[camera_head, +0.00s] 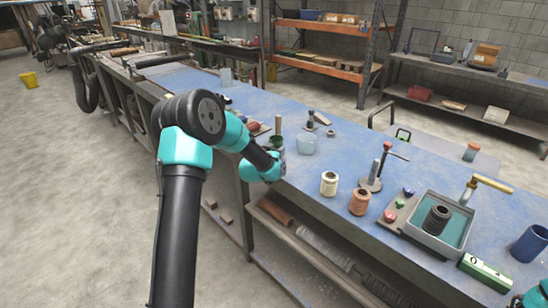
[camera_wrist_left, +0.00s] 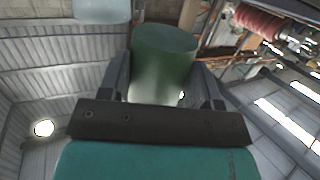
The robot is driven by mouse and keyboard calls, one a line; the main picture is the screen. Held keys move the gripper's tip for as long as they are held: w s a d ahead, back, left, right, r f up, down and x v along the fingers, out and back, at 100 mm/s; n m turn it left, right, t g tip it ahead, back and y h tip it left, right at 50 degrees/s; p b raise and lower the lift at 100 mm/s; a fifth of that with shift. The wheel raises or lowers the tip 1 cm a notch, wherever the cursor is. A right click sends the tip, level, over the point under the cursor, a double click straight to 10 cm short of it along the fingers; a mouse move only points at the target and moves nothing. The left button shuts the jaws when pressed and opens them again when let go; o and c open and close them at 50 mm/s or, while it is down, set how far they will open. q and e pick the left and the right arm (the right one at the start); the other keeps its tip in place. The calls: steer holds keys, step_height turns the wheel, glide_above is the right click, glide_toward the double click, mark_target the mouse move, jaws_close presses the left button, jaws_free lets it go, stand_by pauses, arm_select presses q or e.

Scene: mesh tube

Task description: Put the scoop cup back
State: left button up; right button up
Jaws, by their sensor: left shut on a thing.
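My left gripper (camera_wrist_left: 165,85) is shut on a dark green cylinder (camera_wrist_left: 163,62), which sits between its two fingers in the left wrist view. It may be the scoop cup; no scoop shape shows clearly. In the head view my left arm reaches over the near edge of the blue bench, and its wrist hides most of the gripper. An upright olive-tan stick (camera_head: 278,125) shows just behind the wrist; I cannot tell whether it belongs to the held thing.
A pale translucent cup (camera_head: 306,143) stands just right of the left gripper on the blue bench (camera_head: 300,185). Further right are a cream spool (camera_head: 329,184), a copper-brown spool (camera_head: 359,201), a stand with a red knob (camera_head: 371,183) and a grey tray (camera_head: 425,238).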

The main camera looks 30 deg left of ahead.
arm_select(q)
steer(key=shift+w+a+f, duration=0.15)
steer(key=shift+w+a, duration=0.05)
steer(key=shift+w, duration=0.15)
steer(key=shift+s+f, duration=0.1)
steer(key=shift+f, duration=1.5)
steer(key=shift+f, duration=0.2)
steer(key=o, duration=1)
steer(key=shift+r, duration=0.1)
steer(key=shift+s+r, duration=0.1)
steer(key=v, duration=1.1)
steer(key=shift+s+d, duration=0.15)
steer(key=shift+s, duration=0.25)
